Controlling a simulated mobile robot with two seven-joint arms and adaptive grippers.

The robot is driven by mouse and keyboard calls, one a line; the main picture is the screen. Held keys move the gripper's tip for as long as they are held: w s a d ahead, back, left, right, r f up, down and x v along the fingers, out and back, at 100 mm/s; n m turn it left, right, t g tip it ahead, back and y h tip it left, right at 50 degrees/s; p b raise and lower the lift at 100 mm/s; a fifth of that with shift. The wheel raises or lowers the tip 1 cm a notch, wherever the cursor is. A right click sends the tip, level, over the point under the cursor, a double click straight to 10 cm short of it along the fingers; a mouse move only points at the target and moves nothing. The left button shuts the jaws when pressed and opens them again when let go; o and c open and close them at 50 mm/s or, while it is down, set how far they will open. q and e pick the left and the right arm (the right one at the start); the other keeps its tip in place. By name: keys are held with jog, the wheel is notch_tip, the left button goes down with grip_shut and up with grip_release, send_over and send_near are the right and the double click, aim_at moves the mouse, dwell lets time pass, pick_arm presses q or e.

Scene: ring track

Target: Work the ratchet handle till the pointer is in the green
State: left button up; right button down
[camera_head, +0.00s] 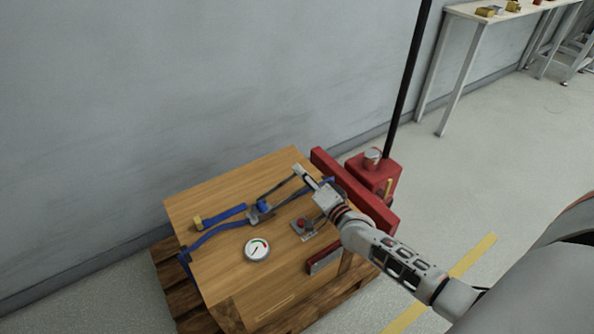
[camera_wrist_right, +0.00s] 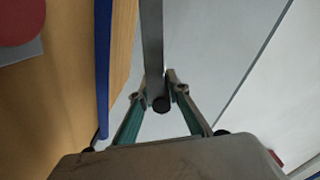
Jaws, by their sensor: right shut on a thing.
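The ratchet (camera_head: 259,213), with a blue part on it, sits on the blue strap across a wooden crate (camera_head: 215,270). My right gripper (camera_head: 316,190) is over the crate's right side. In the right wrist view my right gripper (camera_wrist_right: 161,100) is shut on a flat grey handle (camera_wrist_right: 153,45) near its dark end. Where the handle joins the ratchet is hard to make out. A round white gauge (camera_head: 257,250) lies on the crate top. Its green arc is at the upper right; the small dark pointer seems to lie toward the lower left, outside the green. My left gripper is not in view.
A red button on a grey plate (camera_head: 304,229) stands on the crate near my right gripper. A red beam (camera_head: 378,208) and red post base (camera_head: 376,172) stand at the crate's right. The crate rests on a wooden pallet (camera_head: 170,268).

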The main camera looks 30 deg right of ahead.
jog(key=shift+f, duration=0.5)
jog(key=c, duration=2)
grip_release()
jog(key=shift+r, duration=0.1)
jog(key=s, duration=1.2)
jog(key=shift+d, duration=0.2)
